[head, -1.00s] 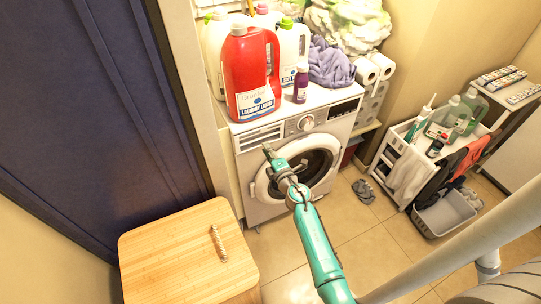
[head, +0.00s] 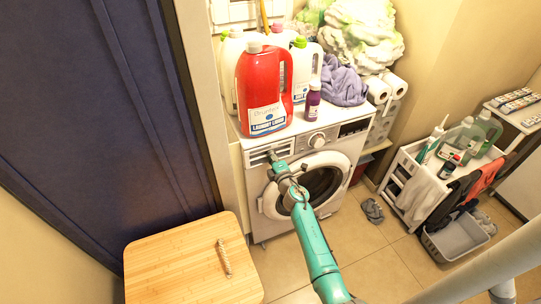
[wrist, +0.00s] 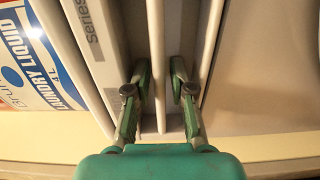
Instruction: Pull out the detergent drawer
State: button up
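The detergent drawer (head: 257,157) is the white slatted front at the upper left of the washing machine (head: 264,232); it looks flush with the panel. My gripper (head: 272,155) is at the drawer's right part, hiding some of it. In the wrist view my gripper (wrist: 160,85) has its two green fingers apart, one on each side of a narrow white bar (wrist: 156,40) of the drawer front. Small gaps seem to show between fingers and bar; I cannot tell whether either touches. The round door below is shut and partly hidden by my arm.
A red laundry bottle (head: 265,85), a purple bottle (head: 313,98) and a purple cloth (head: 343,84) stand or lie on the washer top. A wooden-topped cabinet (head: 180,265) is at front left. A white cart (head: 405,190) stands right.

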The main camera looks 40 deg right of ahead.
grip_shut()
jog(key=shift+s, duration=0.2)
jog(key=shift+v, duration=2.1)
jog(key=shift+v, duration=2.3)
jog(key=shift+a, duration=0.1)
jog(key=shift+v, duration=2.25)
jog(key=shift+s, duration=0.1)
